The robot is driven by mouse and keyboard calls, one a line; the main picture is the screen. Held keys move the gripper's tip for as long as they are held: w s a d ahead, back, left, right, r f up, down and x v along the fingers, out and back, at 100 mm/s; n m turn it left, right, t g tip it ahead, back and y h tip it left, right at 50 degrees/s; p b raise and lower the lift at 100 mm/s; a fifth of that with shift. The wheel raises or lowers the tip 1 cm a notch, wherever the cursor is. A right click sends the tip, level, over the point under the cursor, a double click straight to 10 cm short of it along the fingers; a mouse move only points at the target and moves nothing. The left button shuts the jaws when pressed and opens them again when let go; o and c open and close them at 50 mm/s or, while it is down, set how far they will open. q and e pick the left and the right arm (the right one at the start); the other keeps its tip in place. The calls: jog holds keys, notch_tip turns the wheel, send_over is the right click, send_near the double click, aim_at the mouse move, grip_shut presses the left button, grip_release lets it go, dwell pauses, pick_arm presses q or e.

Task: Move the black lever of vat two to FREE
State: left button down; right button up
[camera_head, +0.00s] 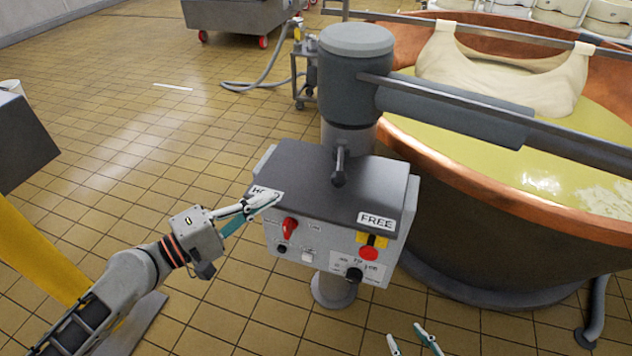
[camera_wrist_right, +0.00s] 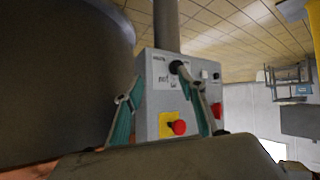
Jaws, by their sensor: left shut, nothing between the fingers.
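The black lever (camera_head: 339,166) sticks out from the foot of the grey column and ends in a dark knob above the control box top. It points toward the front, between two labels. The FREE label (camera_head: 376,220) is at the box's front right. The other label (camera_head: 258,191), at the left, is partly hidden by my left gripper. My left gripper (camera_head: 268,201) is shut and empty at the box's left front edge, left of the lever and apart from it. My right gripper (camera_head: 415,334) is open and empty, low in front of the box; its spread fingers show in the right wrist view (camera_wrist_right: 160,78).
The control box (camera_head: 318,185) carries a red knob (camera_head: 290,228), a red button (camera_head: 369,254) and a black knob (camera_head: 354,274). The copper vat (camera_head: 470,190) with yellow liquid stands to the right. A grey bar runs over it. Tiled floor lies open at left.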

aim_at(317, 195)
pick_arm(q)
jog(key=p+x, duration=0.1)
jog(key=x, duration=0.3)
jog(key=p+x, duration=0.1)
jog(key=x, duration=0.3)
jog(key=shift+w+d+r, duration=0.1)
jog(key=shift+d+r, duration=0.05)
jog(key=shift+r, duration=0.1)
jog(key=d+p, duration=0.1)
jog(key=d, duration=0.2)
jog(key=shift+d, duration=0.1)
jog(key=shift+d+f, duration=0.1)
jog(key=shift+d, duration=0.25)
jog(key=shift+d+f, duration=0.1)
jog(key=shift+d, duration=0.05)
pick_arm(e)
jog(key=shift+s+a+r, duration=0.4)
jog(key=shift+s+r, duration=0.25)
jog(key=shift+r, duration=0.15)
pick_arm(q)
jog(key=shift+d, duration=0.1)
